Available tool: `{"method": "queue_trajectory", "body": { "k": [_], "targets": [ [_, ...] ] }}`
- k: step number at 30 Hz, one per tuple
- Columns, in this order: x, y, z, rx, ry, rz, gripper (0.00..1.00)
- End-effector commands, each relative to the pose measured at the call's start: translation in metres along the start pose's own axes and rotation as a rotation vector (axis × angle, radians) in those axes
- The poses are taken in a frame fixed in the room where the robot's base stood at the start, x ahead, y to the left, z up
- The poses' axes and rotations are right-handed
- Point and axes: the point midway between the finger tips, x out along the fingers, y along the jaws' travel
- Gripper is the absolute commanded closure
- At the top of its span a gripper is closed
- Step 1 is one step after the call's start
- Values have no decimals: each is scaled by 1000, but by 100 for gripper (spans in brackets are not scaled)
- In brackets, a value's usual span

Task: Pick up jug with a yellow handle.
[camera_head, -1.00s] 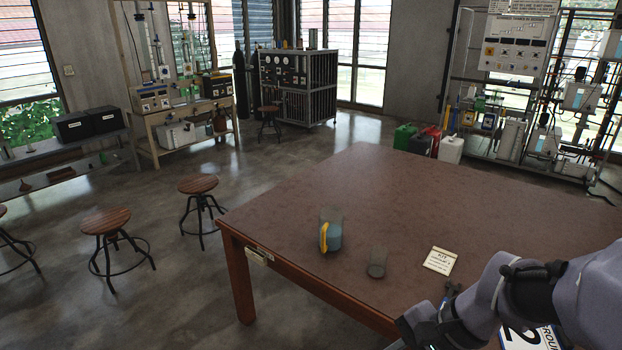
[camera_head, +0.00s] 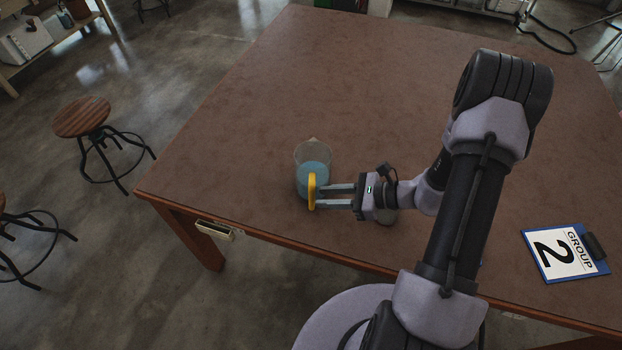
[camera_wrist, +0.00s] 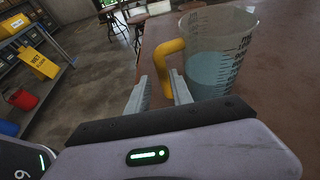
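The clear jug (camera_head: 313,172) with a yellow handle (camera_head: 312,190) stands upright on the brown table (camera_head: 400,80), near its front left edge. It holds blue liquid. In the wrist view the jug (camera_wrist: 222,60) is at the upper right, with measuring marks on its wall and its yellow handle (camera_wrist: 164,60) toward me. My gripper (camera_head: 320,196) is open at the handle. In the wrist view its two fingers lie on either side of the handle's lower part, with gaps visible; I cannot tell how deep the handle sits between them.
A blue clipboard (camera_head: 564,252) reading "GROUP 2" lies at the right. The table beyond the jug is clear. A wooden stool (camera_head: 82,117) stands on the floor at the left.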

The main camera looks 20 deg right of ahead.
Motion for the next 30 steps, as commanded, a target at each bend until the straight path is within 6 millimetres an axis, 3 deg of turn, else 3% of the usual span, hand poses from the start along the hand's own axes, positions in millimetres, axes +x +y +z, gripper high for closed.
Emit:
{"method": "queue_trajectory", "body": {
  "k": [13,20,25,30],
  "targets": [
    [73,-2,1,-2,0,3,73],
    [76,-2,4,-1,0,1,73],
    [76,-2,3,-1,0,1,100],
    [76,-2,3,-1,0,1,100]
  ]
}}
